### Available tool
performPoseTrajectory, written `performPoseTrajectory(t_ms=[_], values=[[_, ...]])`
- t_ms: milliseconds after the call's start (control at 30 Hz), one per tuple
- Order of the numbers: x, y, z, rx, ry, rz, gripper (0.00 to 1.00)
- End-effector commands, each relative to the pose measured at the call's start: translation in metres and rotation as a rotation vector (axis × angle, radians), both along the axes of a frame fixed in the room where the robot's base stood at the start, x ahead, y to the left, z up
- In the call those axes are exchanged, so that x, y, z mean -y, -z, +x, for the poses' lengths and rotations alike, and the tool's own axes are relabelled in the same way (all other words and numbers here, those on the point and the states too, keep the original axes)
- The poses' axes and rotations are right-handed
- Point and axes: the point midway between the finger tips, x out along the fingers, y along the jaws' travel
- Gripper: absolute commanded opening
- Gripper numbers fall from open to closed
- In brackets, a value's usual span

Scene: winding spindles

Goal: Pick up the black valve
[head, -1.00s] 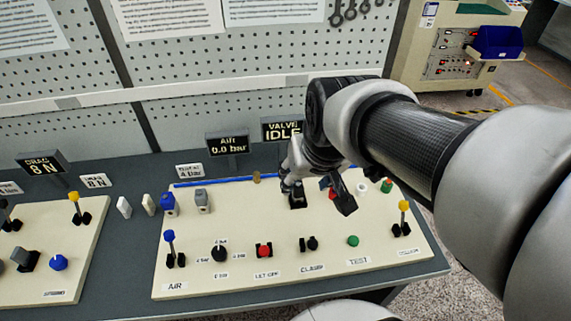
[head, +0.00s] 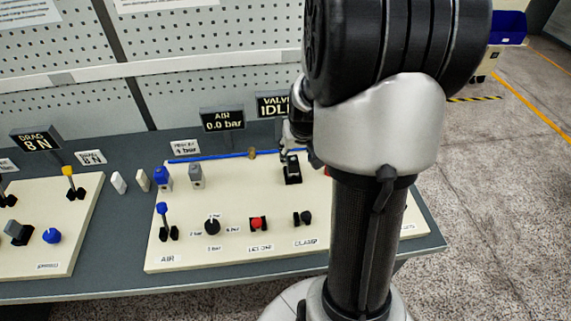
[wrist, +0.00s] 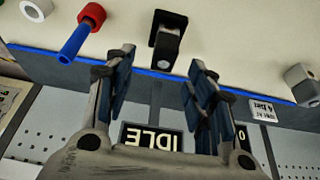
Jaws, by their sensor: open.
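A black block-like piece (head: 292,172), which looks like the black valve, stands on the cream panel (head: 228,202) near its back edge. In the wrist view the black piece (wrist: 166,42) shows a dark grey face and lies just beyond the fingertips, roughly between their lines. My gripper (wrist: 162,65) is open and empty, its two fingers wide apart. In the head view my gripper (head: 288,142) is partly hidden behind my arm, close above and behind the black piece. I cannot tell whether they touch.
A grey valve (head: 196,176) and a blue valve (head: 165,179) stand to the left. A red piece with a blue stem (wrist: 80,36) is beside the black one. The VALVE IDLE display (head: 273,105) stands behind. My arm hides the panel's right side.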

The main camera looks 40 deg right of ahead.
Motion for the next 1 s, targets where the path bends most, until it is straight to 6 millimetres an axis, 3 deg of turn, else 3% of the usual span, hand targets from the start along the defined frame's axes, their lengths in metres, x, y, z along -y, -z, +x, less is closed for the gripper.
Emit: performPoseTrajectory(t_ms=[100,333,633,867,1000], values=[[0.002,0.014,0.005,-0.001,-0.001,0.000,0.50],[0.004,0.024,0.010,0.000,-0.001,0.000,0.50],[0.009,0.063,0.026,-0.001,-0.002,0.001,0.50],[0.010,0.063,0.027,0.001,-0.003,0.000,0.50],[0.010,0.063,0.027,0.001,-0.003,0.000,0.42]])
